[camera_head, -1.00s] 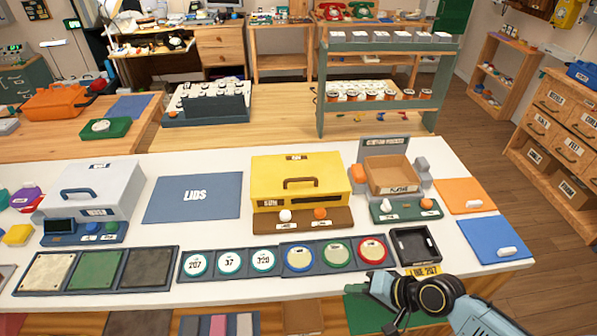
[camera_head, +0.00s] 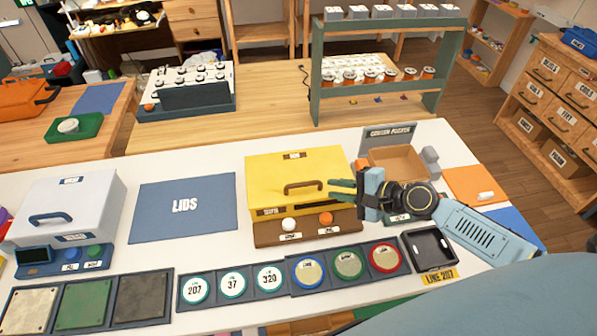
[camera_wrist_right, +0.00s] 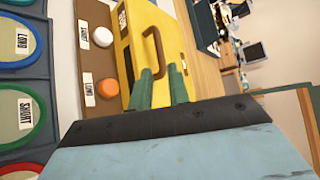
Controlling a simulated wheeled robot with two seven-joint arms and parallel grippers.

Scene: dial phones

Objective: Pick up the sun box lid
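The yellow box, which I take to be the sun box, stands closed on the white table, its yellow lid (camera_head: 270,168) on top with a brown arched handle (camera_head: 303,187). The label on the lid is too small to read surely. My right gripper (camera_head: 332,190) is at the box's front right corner, green fingers pointing left toward the handle, a short way off it. In the right wrist view the two fingers (camera_wrist_right: 162,80) are apart and empty, with the handle (camera_wrist_right: 152,45) just beyond their tips. My left gripper is not in view.
A brown panel (camera_head: 305,233) with white and orange knobs stands before the box. A blue LIDS mat (camera_head: 187,207) lies clear to the left. A cardboard tray (camera_head: 400,160) is to the right, partly behind my wrist. A green shelf (camera_head: 317,90) stands behind.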

